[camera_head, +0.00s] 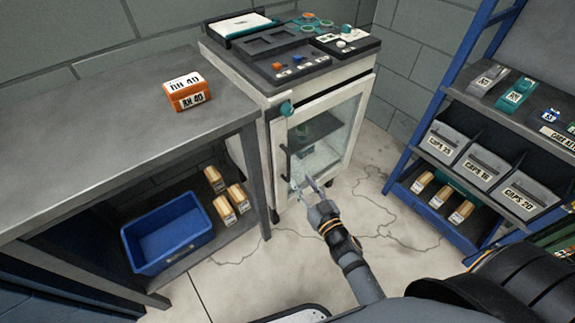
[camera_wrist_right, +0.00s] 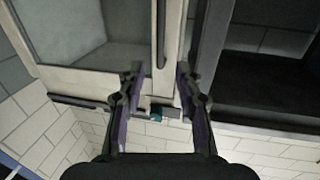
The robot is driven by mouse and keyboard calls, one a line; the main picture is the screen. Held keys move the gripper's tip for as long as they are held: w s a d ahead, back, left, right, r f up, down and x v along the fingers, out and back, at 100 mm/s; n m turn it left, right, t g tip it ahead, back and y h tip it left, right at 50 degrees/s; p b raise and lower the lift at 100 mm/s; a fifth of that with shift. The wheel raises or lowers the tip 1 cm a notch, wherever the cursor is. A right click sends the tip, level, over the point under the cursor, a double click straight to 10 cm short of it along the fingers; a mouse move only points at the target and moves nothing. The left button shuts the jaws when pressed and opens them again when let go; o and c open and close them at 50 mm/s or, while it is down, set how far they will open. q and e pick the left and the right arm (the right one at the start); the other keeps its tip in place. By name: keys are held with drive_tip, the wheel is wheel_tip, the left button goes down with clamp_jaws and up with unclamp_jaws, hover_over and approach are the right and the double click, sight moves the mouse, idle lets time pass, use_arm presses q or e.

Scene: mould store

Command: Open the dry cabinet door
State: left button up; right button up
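The dry cabinet (camera_head: 262,130) is a pale box with a glass-fronted door (camera_head: 357,105); the door looks shut. A dark vertical handle (camera_head: 284,163) is on the door's left side, and a teal knob (camera_head: 287,108) sits above it. My right gripper (camera_head: 308,186) is in front of the lower door, close to the handle. In the right wrist view my right gripper (camera_wrist_right: 158,72) is open, and the handle bar (camera_wrist_right: 161,35) lines up with the gap between its fingers. I see no grip on it. My left gripper is not in view.
A grey bench (camera_head: 110,125) with an orange RH 40 box (camera_head: 186,93) stands left of the cabinet; a blue bin (camera_head: 135,250) is on its lower shelf. A blue rack (camera_head: 402,180) with labelled bins stands right. The floor (camera_head: 385,235) between is clear.

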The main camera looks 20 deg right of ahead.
sight(289, 161)
drive_tip(key=w, duration=0.3)
drive_tip(key=w+a, duration=0.1)
drive_tip(key=w, duration=0.6)
drive_tip(key=shift+w+a+r, duration=0.25)
drive_tip(key=shift+a, duration=0.05)
drive_tip(key=shift+c, duration=0.2)
clamp_jaws()
drive_tip(key=shift+p, duration=0.3)
